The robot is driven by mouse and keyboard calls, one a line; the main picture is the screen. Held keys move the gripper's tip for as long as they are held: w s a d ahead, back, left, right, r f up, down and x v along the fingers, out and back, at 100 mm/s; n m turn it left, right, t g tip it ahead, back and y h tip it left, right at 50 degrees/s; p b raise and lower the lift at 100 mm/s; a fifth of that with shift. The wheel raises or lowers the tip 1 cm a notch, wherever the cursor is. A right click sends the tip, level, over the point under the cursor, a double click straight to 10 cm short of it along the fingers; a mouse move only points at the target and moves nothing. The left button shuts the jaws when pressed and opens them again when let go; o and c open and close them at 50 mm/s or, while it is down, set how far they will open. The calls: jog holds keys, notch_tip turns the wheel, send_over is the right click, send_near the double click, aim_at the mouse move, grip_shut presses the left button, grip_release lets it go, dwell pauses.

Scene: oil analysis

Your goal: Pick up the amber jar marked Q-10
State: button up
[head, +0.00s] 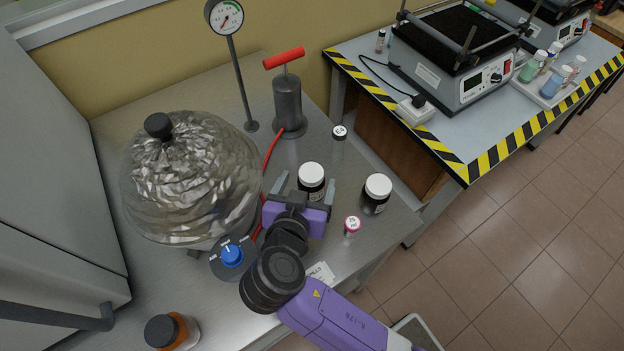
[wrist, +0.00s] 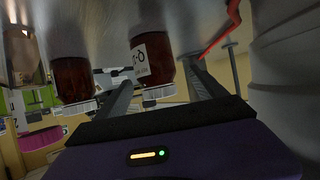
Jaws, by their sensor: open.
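Two dark amber jars with white lids stand on the steel bench: one (head: 312,190) in front of my gripper, the other (head: 375,206) to its right. In the wrist view, which looks upside down, the nearer jar (wrist: 153,58) shows a white label with large characters that I cannot fully read. The other jar (wrist: 74,78) is at left, its marking not readable. My gripper (head: 304,188) is open, its grey fingers reaching toward either side of the nearer jar. The fingers (wrist: 162,92) also show in the wrist view; nothing is gripped.
A foil-like dome (head: 190,180) with a black knob stands left, beside a blue-knobbed valve (head: 231,254). A hand pump (head: 288,105) and gauge (head: 225,16) stand behind. Small vials, one pink-capped (head: 352,226), stand nearby. An orange-brown bottle (head: 188,333) is at lower left.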

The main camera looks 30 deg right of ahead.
jog(key=x, duration=0.3)
jog(key=p+x, duration=0.1)
jog(key=shift+d+r, duration=0.15)
jog(key=shift+d, duration=0.25)
jog(key=shift+w+d+f, duration=0.25)
jog(key=shift+w, duration=0.15)
jog(key=c, duration=1.7)
